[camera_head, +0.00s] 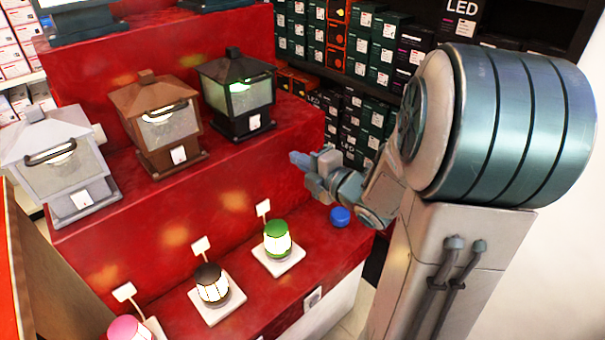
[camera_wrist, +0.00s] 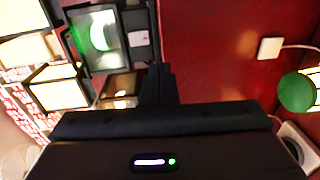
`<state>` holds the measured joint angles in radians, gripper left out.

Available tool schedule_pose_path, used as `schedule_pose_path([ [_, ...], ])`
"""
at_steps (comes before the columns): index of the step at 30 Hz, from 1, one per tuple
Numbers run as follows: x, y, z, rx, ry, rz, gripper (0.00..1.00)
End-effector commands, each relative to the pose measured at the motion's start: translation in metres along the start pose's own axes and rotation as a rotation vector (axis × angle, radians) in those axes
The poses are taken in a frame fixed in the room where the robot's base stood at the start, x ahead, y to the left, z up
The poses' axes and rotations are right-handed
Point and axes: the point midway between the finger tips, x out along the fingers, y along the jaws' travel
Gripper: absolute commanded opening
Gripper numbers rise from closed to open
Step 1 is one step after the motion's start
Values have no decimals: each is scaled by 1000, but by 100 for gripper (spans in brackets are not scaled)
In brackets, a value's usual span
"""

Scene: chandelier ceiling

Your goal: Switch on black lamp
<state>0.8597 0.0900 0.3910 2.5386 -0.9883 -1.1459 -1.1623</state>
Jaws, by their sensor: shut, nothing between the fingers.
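A black lantern (camera_head: 237,95) stands upright on the middle red tier, with a green glow inside. It also shows at the upper left of the wrist view (camera_wrist: 137,38). A small lamp with a black top (camera_head: 210,272) stands on a white base on the lower tier and glows white. My gripper (camera_head: 298,162) is shut and empty, to the right of the lantern and apart from it in the head view. In the wrist view the dark fingers (camera_wrist: 158,84) are together, just right of the lantern; contact there cannot be told.
A brown lantern (camera_head: 157,125) and a white lantern (camera_head: 62,165) stand left of the black one. A green lamp (camera_head: 277,239) and a pink lamp (camera_head: 128,329) share the lower tier. A blue round object (camera_head: 340,216) is below my gripper. Boxed goods (camera_head: 362,55) fill shelves behind.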

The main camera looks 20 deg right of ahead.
Motion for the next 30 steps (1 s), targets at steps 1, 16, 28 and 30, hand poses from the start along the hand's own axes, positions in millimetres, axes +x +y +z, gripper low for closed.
schedule_pose_path([
  [1,-2,-5,0,-4,-2,1,0],
  [16,-7,-2,-2,-1,-3,-5,0],
  [28,-6,3,0,13,-22,-22,0],
  [30,-5,10,3,41,-60,-53,0],
])
